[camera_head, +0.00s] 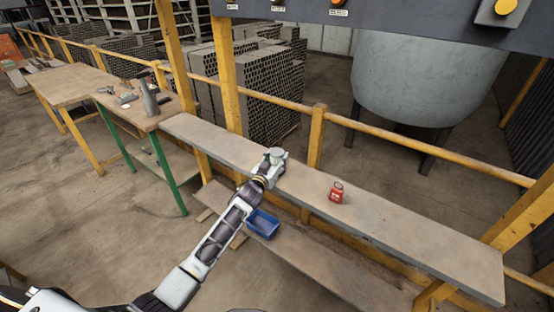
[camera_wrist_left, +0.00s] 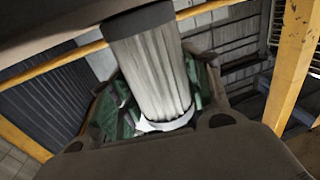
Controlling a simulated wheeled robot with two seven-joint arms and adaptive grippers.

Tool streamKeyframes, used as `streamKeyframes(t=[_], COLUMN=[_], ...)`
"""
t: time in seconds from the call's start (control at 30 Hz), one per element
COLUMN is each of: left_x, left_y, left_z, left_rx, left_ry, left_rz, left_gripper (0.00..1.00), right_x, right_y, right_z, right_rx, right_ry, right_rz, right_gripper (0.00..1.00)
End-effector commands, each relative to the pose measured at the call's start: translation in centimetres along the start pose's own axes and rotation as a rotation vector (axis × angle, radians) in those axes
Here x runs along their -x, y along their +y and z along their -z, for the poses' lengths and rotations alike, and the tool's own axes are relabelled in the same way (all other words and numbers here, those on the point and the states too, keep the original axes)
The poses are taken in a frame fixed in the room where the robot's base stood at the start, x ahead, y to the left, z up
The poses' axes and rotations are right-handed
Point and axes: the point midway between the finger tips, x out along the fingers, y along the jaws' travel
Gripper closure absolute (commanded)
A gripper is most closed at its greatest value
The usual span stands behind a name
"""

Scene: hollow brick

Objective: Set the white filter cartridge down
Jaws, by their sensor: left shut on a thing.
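The white filter cartridge (camera_wrist_left: 153,75) is a pleated white cylinder with a dark end cap and a pale lower rim, and it fills the middle of the left wrist view. My left gripper (camera_head: 267,168) is shut on it, at the front edge of the long upper shelf (camera_head: 420,233). In the head view a small grey round end of the cartridge (camera_head: 276,153) shows at the gripper's tip. Whether the cartridge touches the shelf is hidden. My right gripper is not in view.
A small red object (camera_head: 336,193) stands on the shelf to the right of my left gripper. A blue bin (camera_head: 262,223) sits on the lower board. Yellow posts and a rail (camera_head: 440,158) run behind the shelf. The shelf's right part is clear.

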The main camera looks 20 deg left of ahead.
Motion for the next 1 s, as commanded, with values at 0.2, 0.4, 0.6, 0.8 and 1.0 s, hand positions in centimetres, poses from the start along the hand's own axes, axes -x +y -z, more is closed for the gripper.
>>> streamKeyframes(t=[0.2, 0.4, 0.6, 0.8, 1.0], left_x=[0.0, 0.0, 0.0, 0.3, 1.6], left_y=[0.0, 0.0, 0.0, 0.0, -0.1], left_z=[-0.2, -0.2, -0.1, 0.1, 0.0], left_rx=[0.000, 0.000, 0.000, 0.000, -0.001], left_ry=[-0.001, -0.001, 0.000, -0.001, -0.001], left_rz=[0.000, 0.000, 0.000, 0.000, 0.000], left_gripper=[0.33, 0.31, 0.31, 0.31, 0.31], right_x=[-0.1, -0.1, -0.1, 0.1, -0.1], right_y=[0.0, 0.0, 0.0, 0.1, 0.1], right_z=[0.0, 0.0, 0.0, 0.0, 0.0], right_rx=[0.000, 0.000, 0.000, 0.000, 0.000], right_ry=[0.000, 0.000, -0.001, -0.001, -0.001], right_rz=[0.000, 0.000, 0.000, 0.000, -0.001], right_gripper=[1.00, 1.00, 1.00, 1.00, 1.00])
